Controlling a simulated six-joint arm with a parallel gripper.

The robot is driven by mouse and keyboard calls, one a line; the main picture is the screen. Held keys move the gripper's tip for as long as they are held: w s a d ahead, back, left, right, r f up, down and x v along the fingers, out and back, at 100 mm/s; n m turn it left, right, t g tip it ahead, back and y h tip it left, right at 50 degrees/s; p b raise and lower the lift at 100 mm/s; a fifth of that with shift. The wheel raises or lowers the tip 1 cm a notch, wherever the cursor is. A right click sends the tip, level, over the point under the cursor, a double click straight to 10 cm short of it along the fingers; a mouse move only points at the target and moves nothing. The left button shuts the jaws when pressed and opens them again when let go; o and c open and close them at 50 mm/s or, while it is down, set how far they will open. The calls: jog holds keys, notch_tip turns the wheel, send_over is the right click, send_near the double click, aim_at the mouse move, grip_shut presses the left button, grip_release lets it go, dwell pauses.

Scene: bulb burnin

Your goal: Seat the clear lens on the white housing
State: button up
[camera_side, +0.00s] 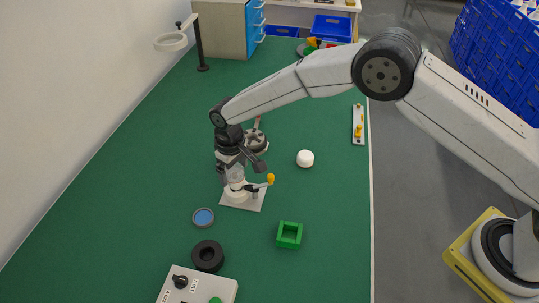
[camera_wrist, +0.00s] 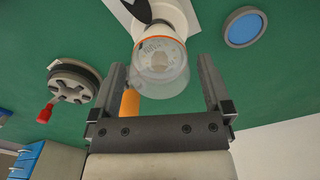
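The white housing (camera_side: 237,192) stands on a light square plate in the side view, with its top partly hidden by my gripper. It also shows at the top of the wrist view (camera_wrist: 176,14), with an orange ring around its end. The clear lens (camera_wrist: 161,72) sits in line with the housing at that ring. I cannot tell whether it is fully down. My gripper (camera_wrist: 162,64) is open, one finger on each side of the lens, with visible gaps. In the side view my gripper (camera_side: 234,168) points down over the housing.
An orange-yellow handle (camera_side: 270,178) sticks out beside the housing, near my left finger in the wrist view (camera_wrist: 130,103). A blue-faced disc (camera_side: 203,217), black ring (camera_side: 208,256), green square frame (camera_side: 289,235), white cap (camera_side: 305,158) and dark round fixture (camera_side: 257,142) lie around.

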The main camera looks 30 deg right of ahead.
aim_at(236, 167)
jog(key=shift+r, duration=0.1)
jog(key=shift+r, duration=3.8)
jog(key=shift+d, duration=0.1)
jog(key=shift+d+r, duration=0.15)
jog(key=shift+d, duration=0.1)
jog(key=s+d+r+m+t, duration=0.1)
jog(key=s+d+r, duration=0.25)
jog(key=d, duration=0.45)
jog(key=s+d+r+m, duration=0.1)
jog(key=s+d+r, duration=0.1)
jog(key=s+d, duration=0.45)
jog(key=s+d+m+t, duration=0.1)
jog(key=s+d+m, duration=0.1)
jog(key=s+d, duration=0.8)
jog(key=s, duration=0.4)
jog(key=shift+d+f+t, duration=0.15)
jog(key=shift+f+t, duration=0.15)
jog(key=shift+f, duration=0.1)
